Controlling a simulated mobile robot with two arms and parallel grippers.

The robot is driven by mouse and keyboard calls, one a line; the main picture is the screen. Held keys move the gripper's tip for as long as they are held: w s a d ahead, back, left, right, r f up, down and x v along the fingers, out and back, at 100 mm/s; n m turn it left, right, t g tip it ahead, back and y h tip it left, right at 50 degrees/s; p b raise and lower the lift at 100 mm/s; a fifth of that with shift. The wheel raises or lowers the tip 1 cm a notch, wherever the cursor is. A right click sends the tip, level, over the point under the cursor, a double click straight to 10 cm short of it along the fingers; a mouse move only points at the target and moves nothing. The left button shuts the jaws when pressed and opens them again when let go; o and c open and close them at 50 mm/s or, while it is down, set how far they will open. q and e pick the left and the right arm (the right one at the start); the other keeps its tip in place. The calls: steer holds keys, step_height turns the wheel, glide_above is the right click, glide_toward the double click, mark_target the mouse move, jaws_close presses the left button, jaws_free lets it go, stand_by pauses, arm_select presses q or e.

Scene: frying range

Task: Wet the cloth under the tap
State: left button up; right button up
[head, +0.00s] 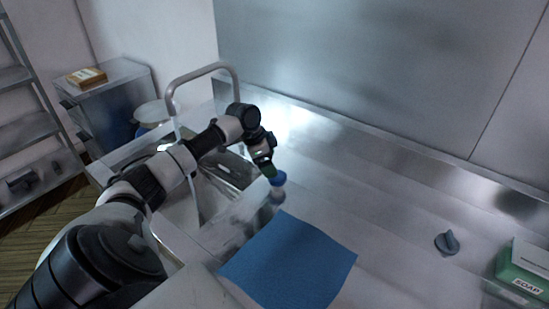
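The blue cloth (290,262) lies flat and spread out on the steel counter at the front middle. The tap (204,71) is a tall grey arched pipe over the sink (232,172) on the left; my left arm crosses in front of both and hides parts of them. My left gripper (271,174) points down beyond the sink's right side, behind the cloth and apart from it. My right gripper is out of view.
A dark grey knob-like piece (447,243) and a green and white soap box (524,270) are on the counter at right. The counter between cloth and knob is clear. A steel wall panel (370,70) stands behind. A cabinet (108,95) and shelving stand at left.

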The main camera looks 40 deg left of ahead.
arm_select(q)
steer(key=v, duration=0.5)
steer(key=shift+b, duration=0.35)
